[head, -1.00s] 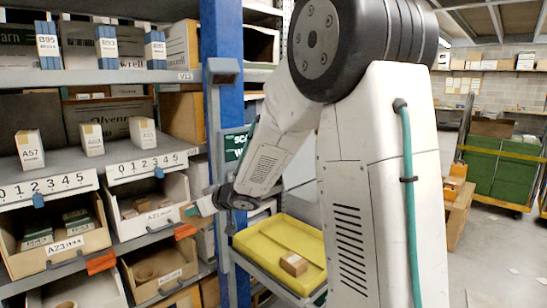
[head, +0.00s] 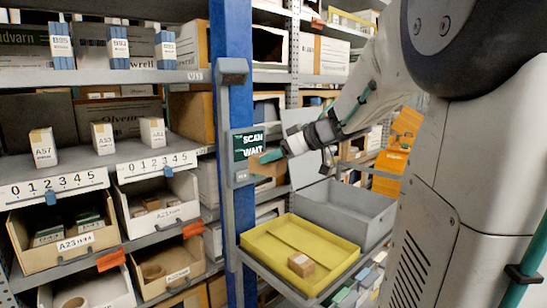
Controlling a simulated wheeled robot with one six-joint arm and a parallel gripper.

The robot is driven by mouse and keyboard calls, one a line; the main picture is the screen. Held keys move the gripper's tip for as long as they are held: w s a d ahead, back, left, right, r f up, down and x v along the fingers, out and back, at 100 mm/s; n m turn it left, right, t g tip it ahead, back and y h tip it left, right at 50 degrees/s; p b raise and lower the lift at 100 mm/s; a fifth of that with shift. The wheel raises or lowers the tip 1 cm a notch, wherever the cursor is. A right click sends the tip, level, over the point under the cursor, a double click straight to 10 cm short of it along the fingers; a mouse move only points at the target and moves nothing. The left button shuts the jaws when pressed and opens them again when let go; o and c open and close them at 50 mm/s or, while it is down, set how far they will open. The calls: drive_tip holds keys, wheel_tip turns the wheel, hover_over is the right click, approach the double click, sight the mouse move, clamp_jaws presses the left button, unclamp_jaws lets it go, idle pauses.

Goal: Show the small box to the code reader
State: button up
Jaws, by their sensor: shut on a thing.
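My gripper (head: 279,154) is shut on the small box, in front of the right side of the screen post. The screen (head: 249,145) reads "SCAN WAIT". A dark, hooded device (head: 232,71), which looks like the code reader, is fixed to the blue post above the screen. My gripper is below and to the right of it, apart from it.
A yellow tray (head: 270,229) holding a brown box (head: 301,265) is below my gripper, with a grey bin (head: 345,208) behind it. Small white boxes (head: 43,149) stand on the left shelf above open bins. The blue post (head: 231,30) separates the racks.

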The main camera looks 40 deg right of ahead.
drive_tip(key=w, duration=0.8)
drive_tip(key=shift+a+r, duration=0.2)
drive_tip(key=shift+r, duration=0.2)
drive_tip(key=shift+d, duration=0.1)
idle(0.7)
